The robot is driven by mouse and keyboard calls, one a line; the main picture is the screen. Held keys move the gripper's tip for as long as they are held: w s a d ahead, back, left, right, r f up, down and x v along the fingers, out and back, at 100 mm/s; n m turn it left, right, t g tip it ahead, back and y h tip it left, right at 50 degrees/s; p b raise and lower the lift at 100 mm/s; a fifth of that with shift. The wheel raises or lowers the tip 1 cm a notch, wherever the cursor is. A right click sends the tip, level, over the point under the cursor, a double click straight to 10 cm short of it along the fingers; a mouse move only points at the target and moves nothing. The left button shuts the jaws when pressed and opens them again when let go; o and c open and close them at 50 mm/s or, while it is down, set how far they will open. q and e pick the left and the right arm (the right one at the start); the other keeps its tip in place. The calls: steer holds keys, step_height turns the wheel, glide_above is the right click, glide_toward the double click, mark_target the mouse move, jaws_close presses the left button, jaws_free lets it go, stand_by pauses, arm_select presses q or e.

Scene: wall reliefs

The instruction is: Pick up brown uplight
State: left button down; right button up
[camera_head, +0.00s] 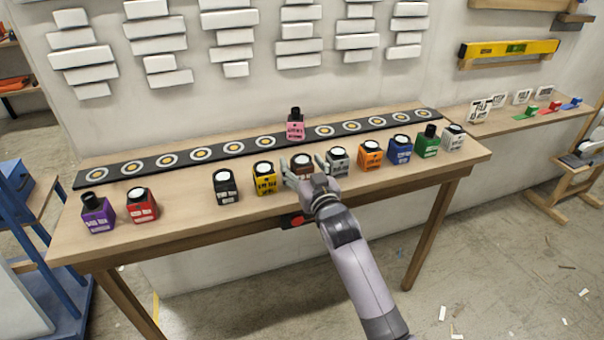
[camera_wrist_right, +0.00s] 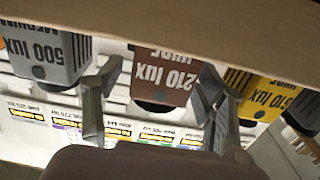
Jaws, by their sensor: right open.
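The brown uplight (camera_head: 302,161), a small block with a white round top, stands on the wooden table near its front edge. In the right wrist view the brown uplight (camera_wrist_right: 163,72) shows a "210 lux" label and appears upside down. My right gripper (camera_head: 304,170) is open at the brown uplight, with a finger toward each side. In the right wrist view the fingers of the gripper (camera_wrist_right: 157,90) stand apart with the brown uplight between them; I cannot tell whether they touch it. My left gripper is not in view.
A yellow uplight (camera_head: 264,177) stands close on the left and a grey one (camera_head: 337,160) close on the right. Several other coloured uplights line the table (camera_head: 180,228). A pink one (camera_head: 295,127) stands on the black strip (camera_head: 200,154) with ringed spots.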

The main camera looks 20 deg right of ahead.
steer(key=c, duration=1.3)
